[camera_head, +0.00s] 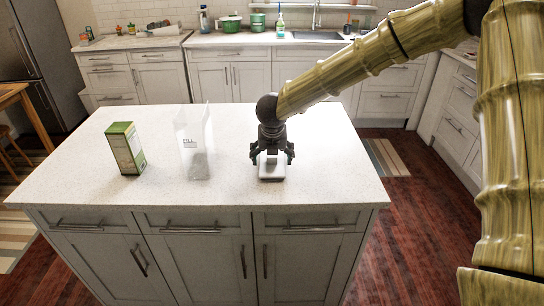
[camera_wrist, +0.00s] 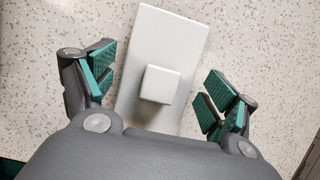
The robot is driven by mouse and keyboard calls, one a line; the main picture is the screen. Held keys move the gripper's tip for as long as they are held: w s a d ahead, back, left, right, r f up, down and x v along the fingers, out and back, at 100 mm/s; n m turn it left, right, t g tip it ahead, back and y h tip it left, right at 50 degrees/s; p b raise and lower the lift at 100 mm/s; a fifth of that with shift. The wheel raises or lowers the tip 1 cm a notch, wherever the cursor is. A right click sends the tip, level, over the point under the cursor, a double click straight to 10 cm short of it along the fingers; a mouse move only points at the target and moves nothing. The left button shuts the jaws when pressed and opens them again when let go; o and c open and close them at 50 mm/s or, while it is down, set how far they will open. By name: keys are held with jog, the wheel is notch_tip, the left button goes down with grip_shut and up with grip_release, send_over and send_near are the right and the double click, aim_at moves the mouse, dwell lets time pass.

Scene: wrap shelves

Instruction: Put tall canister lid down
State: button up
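The lid is a white rectangular plate (camera_wrist: 165,45) with a raised square knob (camera_wrist: 159,84) in the wrist view. It lies on the speckled white countertop, and it also shows in the head view (camera_head: 271,171) under my gripper. My gripper (camera_wrist: 158,96) is open, with green finger pads on both sides of the lid and gaps between the pads and the knob. In the head view my gripper (camera_head: 271,158) points down over the lid. A clear tall canister (camera_head: 194,140) stands upright on the island to the left, its top apparently uncovered.
A green and white box (camera_head: 125,148) stands left of the canister on the island countertop (camera_head: 315,185). Free counter lies right of my gripper and in front of it. The island's front edge is near. Back counters hold green pots (camera_head: 231,24) and a bottle.

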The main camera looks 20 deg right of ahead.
dwell(0.3)
jog(key=v, duration=1.2)
jog(key=shift+b, duration=0.45)
jog(key=shift+r, duration=0.15)
